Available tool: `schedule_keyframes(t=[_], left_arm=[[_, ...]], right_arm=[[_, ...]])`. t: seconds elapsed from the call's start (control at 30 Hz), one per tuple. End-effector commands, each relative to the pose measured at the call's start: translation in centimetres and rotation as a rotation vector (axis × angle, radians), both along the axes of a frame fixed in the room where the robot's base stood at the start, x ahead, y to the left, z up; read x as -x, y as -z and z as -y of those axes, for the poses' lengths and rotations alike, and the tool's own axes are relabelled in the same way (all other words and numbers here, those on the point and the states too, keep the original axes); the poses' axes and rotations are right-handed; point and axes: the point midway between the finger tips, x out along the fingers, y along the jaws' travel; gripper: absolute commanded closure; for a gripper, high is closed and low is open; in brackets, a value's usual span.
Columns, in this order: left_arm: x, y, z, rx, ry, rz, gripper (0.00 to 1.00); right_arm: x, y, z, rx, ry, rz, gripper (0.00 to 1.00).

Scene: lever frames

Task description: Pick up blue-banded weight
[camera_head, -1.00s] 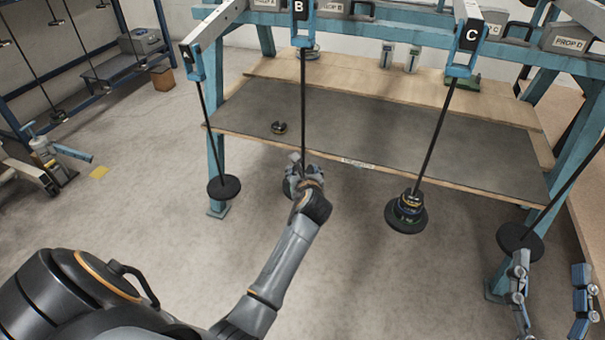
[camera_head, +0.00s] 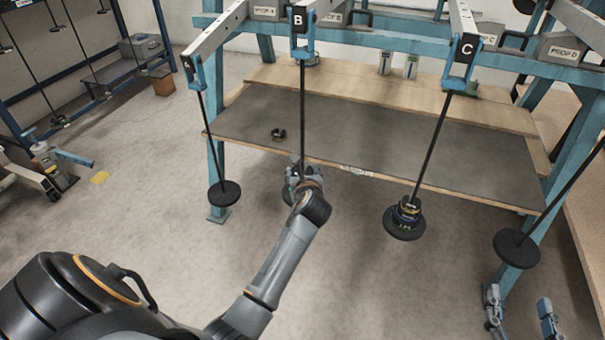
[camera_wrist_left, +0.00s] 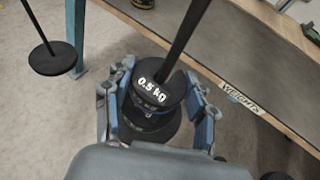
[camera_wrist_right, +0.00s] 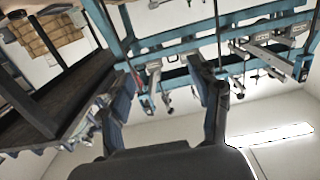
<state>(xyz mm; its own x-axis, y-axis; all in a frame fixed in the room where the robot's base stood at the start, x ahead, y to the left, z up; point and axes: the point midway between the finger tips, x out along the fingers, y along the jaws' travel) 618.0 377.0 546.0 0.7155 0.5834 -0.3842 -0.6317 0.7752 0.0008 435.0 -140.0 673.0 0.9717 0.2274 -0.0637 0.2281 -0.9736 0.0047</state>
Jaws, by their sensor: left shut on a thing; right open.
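A dark round weight marked "0.5 kg" (camera_wrist_left: 158,88) sits around the rod of hanger B (camera_head: 302,110), above the wide base disc (camera_wrist_left: 148,130). A bluish band shows faintly on its side in the left wrist view. My left gripper (camera_head: 303,180) is shut on this weight, with its blue-grey fingers (camera_wrist_left: 160,100) on both sides of it; in the head view the gripper hides it. My right gripper (camera_head: 520,308) is open and empty at the lower right. Its spread fingers also show in the right wrist view (camera_wrist_right: 165,85).
Hanger C (camera_head: 430,140) carries a stack of banded weights (camera_head: 406,212) on its disc. Hanger A's disc (camera_head: 224,194) and the right hanger's disc (camera_head: 516,248) look bare. A small yellow-banded weight (camera_head: 278,135) lies on the dark bench mat (camera_head: 370,145). Blue frame posts stand nearby.

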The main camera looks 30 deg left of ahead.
Motion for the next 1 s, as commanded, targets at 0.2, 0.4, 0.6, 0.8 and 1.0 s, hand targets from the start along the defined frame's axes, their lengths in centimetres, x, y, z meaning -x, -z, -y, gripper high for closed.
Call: schedule_keyframes(t=[0.2,0.4,0.6,0.8,1.0], left_arm=[[0.5,-1.7,0.1,-0.002,0.001,0.006,0.86],[1.5,-2.9,0.4,-0.003,0.001,0.006,0.86],[2.5,-4.1,0.6,-0.003,0.001,0.005,0.86],[3.5,-5.3,0.9,-0.002,0.001,0.005,0.86],[4.7,-6.8,1.1,-0.002,0.001,0.005,0.86]], right_arm=[[1.1,3.5,0.9,0.052,0.014,-0.205,0.37],[2.8,6.6,1.8,0.096,0.026,-0.392,0.37],[5.3,9.4,2.8,0.139,0.040,-0.579,0.37],[8.4,11.7,4.0,0.181,0.052,-0.771,0.37],[12.6,13.5,5.4,0.226,0.067,-0.985,0.37]])
